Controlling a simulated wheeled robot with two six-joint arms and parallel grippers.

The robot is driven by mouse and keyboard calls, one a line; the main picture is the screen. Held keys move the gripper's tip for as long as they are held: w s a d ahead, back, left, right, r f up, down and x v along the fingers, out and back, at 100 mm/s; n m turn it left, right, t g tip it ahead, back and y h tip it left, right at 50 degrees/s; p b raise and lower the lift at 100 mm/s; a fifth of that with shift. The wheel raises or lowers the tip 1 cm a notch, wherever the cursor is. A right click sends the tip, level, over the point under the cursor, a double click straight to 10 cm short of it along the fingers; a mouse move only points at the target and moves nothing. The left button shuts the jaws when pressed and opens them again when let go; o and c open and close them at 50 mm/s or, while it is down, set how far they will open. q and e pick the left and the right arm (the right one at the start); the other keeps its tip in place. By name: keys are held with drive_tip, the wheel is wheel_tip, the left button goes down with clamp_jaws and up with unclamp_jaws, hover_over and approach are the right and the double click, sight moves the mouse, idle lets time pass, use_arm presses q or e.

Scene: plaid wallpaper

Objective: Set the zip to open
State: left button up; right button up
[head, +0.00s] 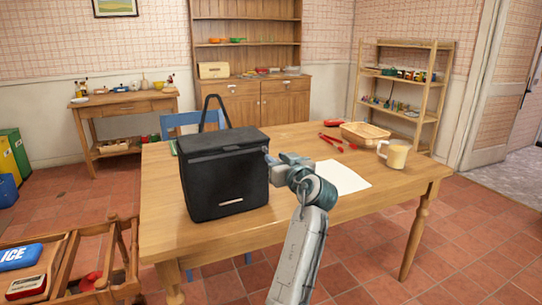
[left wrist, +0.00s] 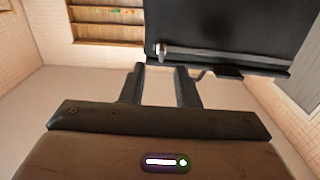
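A black soft cooler bag (head: 225,182) with a raised handle stands upright on the left part of the wooden table, its lid down. My left gripper (head: 273,158) is at the bag's upper right corner. In the left wrist view its two fingers (left wrist: 162,82) are apart, with an empty gap between them. The black bag (left wrist: 225,30) fills the upper right there. A small silvery piece (left wrist: 163,50), seemingly the zip pull, sits at the left end of a pale line along the bag's edge, just beyond the fingertips. I cannot tell whether they touch it. My right gripper is not in view.
On the table (head: 300,215), a white sheet (head: 343,176), red tongs (head: 331,140), a basket (head: 365,133) and a mug (head: 396,154) lie right of the bag. A blue chair (head: 183,121) is behind. A wooden rack with an ice pack (head: 20,257) stands front left.

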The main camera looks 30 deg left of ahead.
use_arm(q)
drive_tip(key=v, duration=0.5)
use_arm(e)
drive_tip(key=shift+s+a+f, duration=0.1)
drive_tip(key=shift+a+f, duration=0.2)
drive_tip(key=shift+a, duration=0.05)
